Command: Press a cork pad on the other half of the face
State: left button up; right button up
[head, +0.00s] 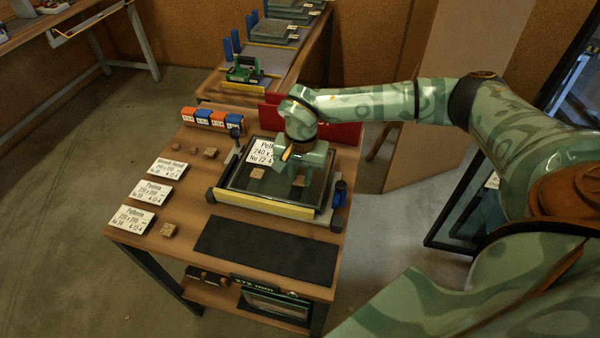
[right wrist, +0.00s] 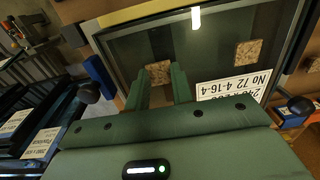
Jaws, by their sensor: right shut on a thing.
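The glass pane (head: 240,181) lies in a dark frame with a yellow front edge on the wooden table. One cork pad (head: 257,173) sits on the left part of its face, near a white label (head: 262,153). That pad (right wrist: 248,52) also shows in the right wrist view. My right gripper (head: 298,178) is over the right part of the pane, pointing down. It is shut on a second cork pad (head: 300,181), seen between the fingertips in the wrist view (right wrist: 159,73). I cannot tell whether this pad touches the glass. My left gripper is not in view.
More cork pads (head: 168,230) and white labelled cards (head: 133,219) lie at the table's left. Orange and blue blocks (head: 215,118) stand at the back left. A black mat (head: 266,249) lies in front. Dark clamps with knobs (head: 340,190) flank the frame.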

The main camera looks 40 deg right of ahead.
jog(key=shift+f, duration=0.25)
jog(key=o, duration=1)
jog(key=shift+r, duration=0.15)
notch_tip(320, 180, up, 16)
jog(key=p, duration=0.3)
jog(key=shift+s+d+p, duration=0.1)
jog(key=shift+p, duration=0.3)
